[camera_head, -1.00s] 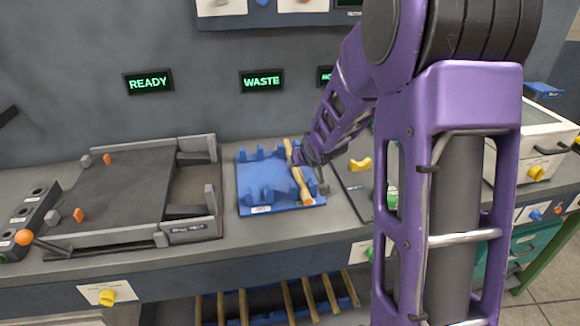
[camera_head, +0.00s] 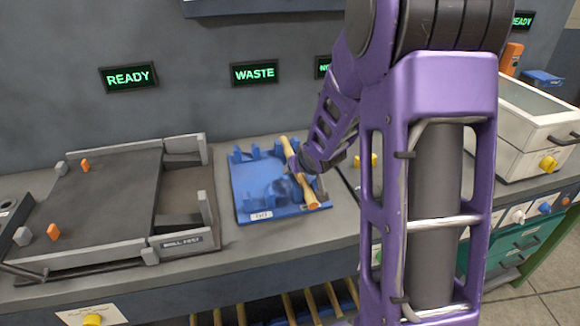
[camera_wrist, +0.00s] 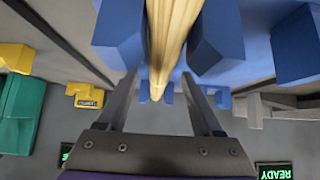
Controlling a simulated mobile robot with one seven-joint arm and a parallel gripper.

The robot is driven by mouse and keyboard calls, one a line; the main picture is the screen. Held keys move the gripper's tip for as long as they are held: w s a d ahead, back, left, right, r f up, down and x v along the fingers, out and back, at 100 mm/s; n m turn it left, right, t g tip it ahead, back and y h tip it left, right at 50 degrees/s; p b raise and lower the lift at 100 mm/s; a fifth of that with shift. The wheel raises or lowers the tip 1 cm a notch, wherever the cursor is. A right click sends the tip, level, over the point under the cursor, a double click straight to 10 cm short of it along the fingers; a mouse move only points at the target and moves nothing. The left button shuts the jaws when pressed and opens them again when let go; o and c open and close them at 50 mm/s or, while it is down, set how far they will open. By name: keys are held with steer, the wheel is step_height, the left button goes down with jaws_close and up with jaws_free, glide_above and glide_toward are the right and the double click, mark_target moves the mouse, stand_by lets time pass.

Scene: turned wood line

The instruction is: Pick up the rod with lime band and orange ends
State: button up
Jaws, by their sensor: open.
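A pale wooden rod (camera_head: 309,191) lies slantwise across the blue rack (camera_head: 246,196) on the bench. In the wrist view the rod (camera_wrist: 170,28) runs lengthwise between blue rack posts. My gripper (camera_wrist: 161,88) is open, with one finger on each side of the rod's line. No grip on it shows. In the head view my wrist and arm hide part of the rod and rack.
A dark tray with grey rails (camera_head: 100,200) stands left of the rack. A white bin (camera_head: 535,125) stands at the right. Several more rods (camera_head: 310,300) lie on a shelf under the bench. Blue posts (camera_wrist: 217,35) stand close beside my fingers.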

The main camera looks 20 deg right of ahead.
jaws_close()
stand_by(0.4)
